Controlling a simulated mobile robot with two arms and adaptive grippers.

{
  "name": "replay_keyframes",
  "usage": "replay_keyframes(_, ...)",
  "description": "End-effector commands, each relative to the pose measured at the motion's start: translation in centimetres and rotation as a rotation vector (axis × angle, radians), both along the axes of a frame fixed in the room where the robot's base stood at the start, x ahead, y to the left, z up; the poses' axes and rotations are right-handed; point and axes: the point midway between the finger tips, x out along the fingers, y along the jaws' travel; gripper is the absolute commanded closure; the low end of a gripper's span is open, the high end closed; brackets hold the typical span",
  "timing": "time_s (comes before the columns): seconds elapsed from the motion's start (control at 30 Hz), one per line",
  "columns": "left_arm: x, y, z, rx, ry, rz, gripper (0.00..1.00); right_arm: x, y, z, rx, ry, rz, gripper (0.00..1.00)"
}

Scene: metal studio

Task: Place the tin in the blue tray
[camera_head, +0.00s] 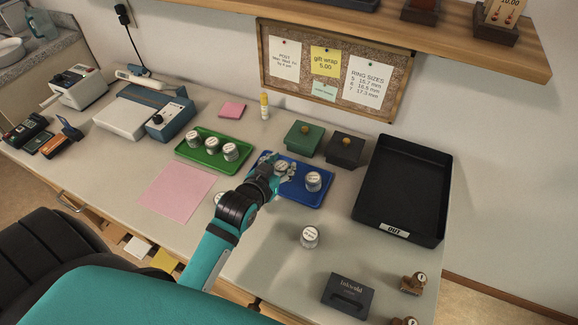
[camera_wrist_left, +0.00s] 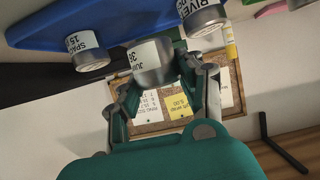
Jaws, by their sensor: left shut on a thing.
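The blue tray (camera_head: 292,198) lies mid-table and also shows along the top of the left wrist view (camera_wrist_left: 100,22). My left gripper (camera_head: 284,174) is over its left part, shut on a tin (camera_head: 281,166). In the left wrist view the held tin (camera_wrist_left: 151,62) sits between the fingers, its label partly readable as "JU… 36". I cannot tell whether its base touches the tray. Another tin (camera_head: 313,181) stands in the tray's right part. One more tin (camera_head: 310,237) stands on the bare table in front. My right gripper is not in view.
A green tray (camera_head: 190,156) with three tins lies just left of the blue tray. A green box (camera_head: 304,140) and a dark box (camera_head: 344,151) stand behind it. A large black OUT tray (camera_head: 400,225) is to the right, stamps and a dark block (camera_head: 347,297) in front.

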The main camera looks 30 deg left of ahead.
Motion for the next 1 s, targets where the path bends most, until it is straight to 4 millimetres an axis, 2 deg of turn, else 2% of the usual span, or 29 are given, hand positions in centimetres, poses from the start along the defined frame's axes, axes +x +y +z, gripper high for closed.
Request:
replay_keyframes(0.03, 1.1, -0.3, 0.1, -0.003, -0.001, 0.0, 0.94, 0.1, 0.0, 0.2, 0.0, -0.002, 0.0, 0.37)
replay_keyframes(0.1, 2.1, -0.6, -0.1, -0.002, -0.001, 0.001, 0.94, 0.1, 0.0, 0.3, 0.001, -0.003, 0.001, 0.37)
replay_keyframes(0.2, 2.8, -0.8, -0.3, 0.0, 0.0, -0.001, 0.94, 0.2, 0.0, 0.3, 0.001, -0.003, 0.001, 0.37)
replay_keyframes(0.27, 2.9, -0.9, -0.5, -0.001, 0.002, -0.001, 0.94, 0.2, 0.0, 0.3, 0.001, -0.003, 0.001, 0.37)
replay_keyframes(0.5, 2.9, -0.9, -3.6, 0.0, 0.003, 0.0, 0.94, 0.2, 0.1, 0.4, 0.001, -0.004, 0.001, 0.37)
replay_keyframes(0.9, 2.8, -0.8, -4.2, 0.0, 0.001, 0.0, 0.94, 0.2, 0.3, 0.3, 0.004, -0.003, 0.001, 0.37)
replay_keyframes(0.93, 2.8, -0.8, -4.1, 0.0, 0.001, 0.0, 0.58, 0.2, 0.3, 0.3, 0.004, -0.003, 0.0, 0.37)
replay_keyframes(1.0, 2.8, -0.8, -4.1, 0.0, 0.001, 0.0, 0.53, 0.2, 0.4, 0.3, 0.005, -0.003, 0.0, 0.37)
